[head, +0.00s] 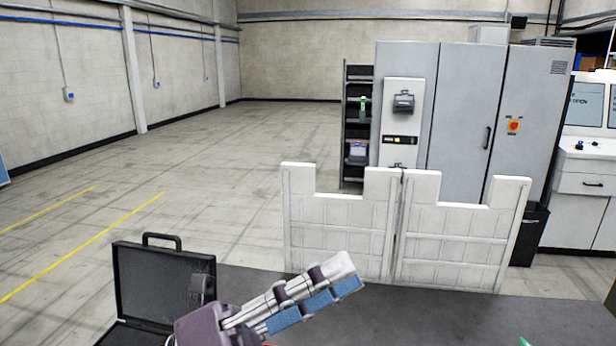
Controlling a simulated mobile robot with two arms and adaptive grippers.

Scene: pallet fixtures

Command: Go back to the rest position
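My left gripper (340,278) reaches in from the bottom, left of centre, and points up and to the right. Its pale jointed fingers with blue pads show side-on over the dark table (420,310). I see no object in it, but the gap between the fingers is hidden at this angle. My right gripper is not visible.
An open black case (165,285) stands left of my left gripper. Two white notched fixture panels (340,225) (460,230) stand upright at the table's back edge. Grey cabinets (470,110) and a dark shelf (357,125) are behind. Open floor lies at the left.

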